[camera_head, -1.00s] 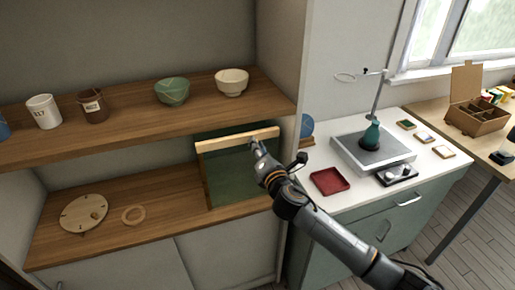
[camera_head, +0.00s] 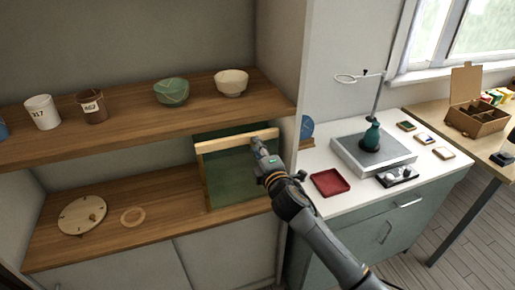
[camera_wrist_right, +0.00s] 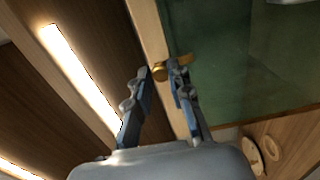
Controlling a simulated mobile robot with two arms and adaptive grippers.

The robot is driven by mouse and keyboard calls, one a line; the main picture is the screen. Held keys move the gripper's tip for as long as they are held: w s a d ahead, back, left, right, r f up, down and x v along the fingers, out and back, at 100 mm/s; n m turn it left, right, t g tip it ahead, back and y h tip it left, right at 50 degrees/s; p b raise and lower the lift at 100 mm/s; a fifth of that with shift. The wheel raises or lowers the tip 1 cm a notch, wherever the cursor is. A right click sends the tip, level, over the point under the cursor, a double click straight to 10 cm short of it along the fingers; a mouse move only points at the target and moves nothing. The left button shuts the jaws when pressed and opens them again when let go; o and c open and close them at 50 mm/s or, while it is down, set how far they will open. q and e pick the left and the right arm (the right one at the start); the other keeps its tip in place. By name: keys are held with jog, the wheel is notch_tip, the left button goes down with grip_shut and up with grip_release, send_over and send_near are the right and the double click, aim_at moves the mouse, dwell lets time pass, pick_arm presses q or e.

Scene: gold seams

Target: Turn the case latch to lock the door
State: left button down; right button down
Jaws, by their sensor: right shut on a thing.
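The case (camera_head: 205,180) has a pale wooden frame and a dark green door (camera_head: 232,178); it stands on the lower shelf. The door also fills the upper right of the right wrist view (camera_wrist_right: 235,60). The brass case latch (camera_wrist_right: 160,72) sits on the frame's edge, with its arm reaching over the door side. My right gripper (camera_head: 258,143) is at the case's top right corner. In the right wrist view its fingers (camera_wrist_right: 160,85) are around the latch, shut on it. The fingers partly hide the latch. My left gripper is not in view.
The upper shelf (camera_head: 130,123) above holds cups and bowls. A round wooden disc (camera_head: 82,214) and a ring (camera_head: 133,216) lie left of the case. A cabinet wall (camera_head: 280,60) rises close on the right. A white counter with a red tray (camera_head: 330,183) stands beyond it.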

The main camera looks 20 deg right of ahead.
dwell(0.3)
jog(key=c, duration=1.2)
grip_release()
jog(key=shift+s, duration=0.1)
jog(key=s, duration=1.2)
jog(key=shift+d, duration=0.25)
jog(key=shift+w, duration=0.1)
